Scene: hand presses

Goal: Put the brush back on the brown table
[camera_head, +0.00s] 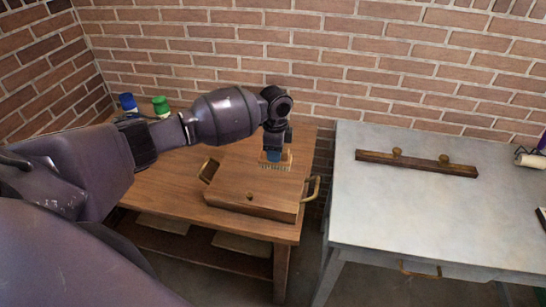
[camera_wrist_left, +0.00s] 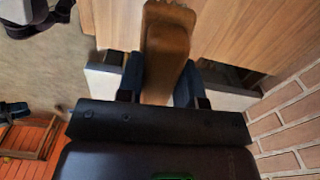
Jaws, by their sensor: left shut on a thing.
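My left gripper (camera_head: 274,155) points down over the brown table (camera_head: 165,180), near the back edge of a wooden box with a round knob (camera_head: 255,186). It is shut on the brush (camera_head: 276,164), whose pale bristles show just below the fingertips. I cannot tell whether the bristles touch a surface. In the left wrist view, the brush's brown wooden body (camera_wrist_left: 168,45) stands between the two dark blue fingers (camera_wrist_left: 160,80), with brown wood behind it. My right gripper is not in view.
The box has brass handles (camera_head: 313,188). Bottles with blue (camera_head: 128,102) and green (camera_head: 161,105) caps stand at the back left. A grey table (camera_head: 430,215) is on the right, bearing a long wooden bar with two knobs (camera_head: 417,164). A brick wall stands behind.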

